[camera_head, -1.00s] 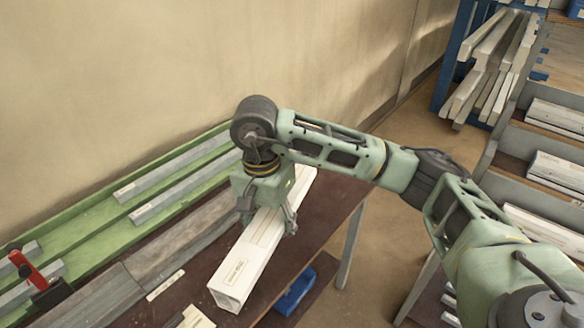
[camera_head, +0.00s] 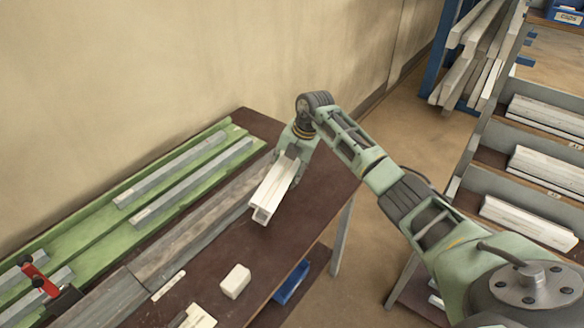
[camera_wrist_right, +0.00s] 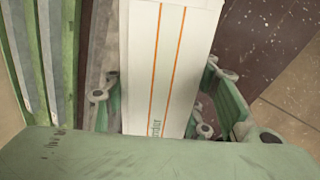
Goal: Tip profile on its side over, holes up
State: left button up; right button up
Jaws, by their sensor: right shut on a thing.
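The white profile (camera_head: 272,188) lies lengthwise over the dark brown bench (camera_head: 320,212), its hollow end facing me. My right gripper (camera_head: 291,165) is shut on the profile near its far end. In the right wrist view the profile (camera_wrist_right: 172,65) runs between the fingers, showing a white face with two orange lines and small print. No holes show on that face. I cannot tell whether the profile touches the bench. My left gripper is not in view.
Grey bars lie on a green bed (camera_head: 90,232) at the left, with a red-handled clamp (camera_head: 40,279). A small white block (camera_head: 235,281) sits near the bench's front edge. A blue bin (camera_head: 292,281) is below. Bare bench lies right of the profile.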

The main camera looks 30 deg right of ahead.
jog(key=m, duration=0.1)
jog(key=d+f+m, duration=0.1)
jog(key=shift+d+f+m+t+h, duration=0.3)
jog(key=shift+m+t, duration=0.1)
jog(key=shift+s+f+t, duration=0.25)
jog(key=shift+f+t, duration=0.05)
jog(key=shift+f, duration=0.05)
jog(key=t+b, duration=0.1)
jog(key=s+t+b, duration=0.1)
jog(key=b, duration=0.1)
jog(key=shift+d+f+y, duration=0.3)
jog(key=shift+f+y, duration=0.1)
jog(key=t+b, duration=0.1)
jog(key=b, duration=0.1)
jog(key=t+b, duration=0.1)
jog(key=b, duration=0.1)
jog(key=shift+s+d+f+y+b, duration=0.15)
jog(key=shift+s+f+y+b, duration=0.1)
jog(key=shift+s+y+b, duration=0.15)
jog(key=shift+w+f+b, duration=0.1)
jog(key=shift+f+b, duration=0.35)
jog(key=shift+f, duration=0.9)
jog(key=o, duration=1.7)
jog(key=shift+c, duration=0.2)
jog(key=shift+o, duration=0.3)
jog(key=shift+f, duration=0.1)
